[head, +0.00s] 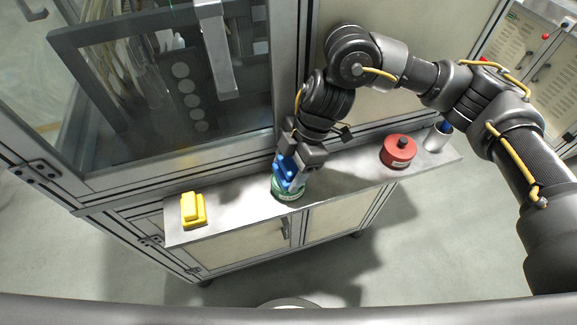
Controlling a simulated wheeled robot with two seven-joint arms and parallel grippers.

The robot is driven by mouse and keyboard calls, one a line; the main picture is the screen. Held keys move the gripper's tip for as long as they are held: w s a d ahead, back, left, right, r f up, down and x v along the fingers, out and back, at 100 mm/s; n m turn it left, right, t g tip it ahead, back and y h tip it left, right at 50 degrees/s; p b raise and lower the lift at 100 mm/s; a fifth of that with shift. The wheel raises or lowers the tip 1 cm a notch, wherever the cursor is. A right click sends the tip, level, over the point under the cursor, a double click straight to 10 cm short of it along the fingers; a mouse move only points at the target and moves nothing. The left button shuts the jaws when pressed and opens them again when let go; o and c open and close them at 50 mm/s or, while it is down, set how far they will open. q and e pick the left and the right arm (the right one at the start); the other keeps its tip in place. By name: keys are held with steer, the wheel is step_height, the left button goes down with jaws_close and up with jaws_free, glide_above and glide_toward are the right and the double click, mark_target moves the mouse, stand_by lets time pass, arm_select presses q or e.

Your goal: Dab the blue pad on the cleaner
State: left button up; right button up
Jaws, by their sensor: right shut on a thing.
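The blue pad (285,168) is held in my right gripper (295,178), which is shut on it and points down. The cleaner (289,190) is a round green container on the grey shelf (238,206), right below the pad. The pad's lower part is over or at the top of the container; I cannot tell whether it touches, because the gripper's fingers hide the spot. My left gripper does not show in the head view.
A yellow block (193,210) sits at the shelf's left end. A red round container (398,151) with a dark knob and a metal cup (437,137) with something blue in it stand to the right. A glazed cabinet frame (180,160) rises behind the shelf.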

mark_target(288, 163)
step_height(288, 163, up, 7)
steer(key=p, duration=0.6)
stand_by(0.9)
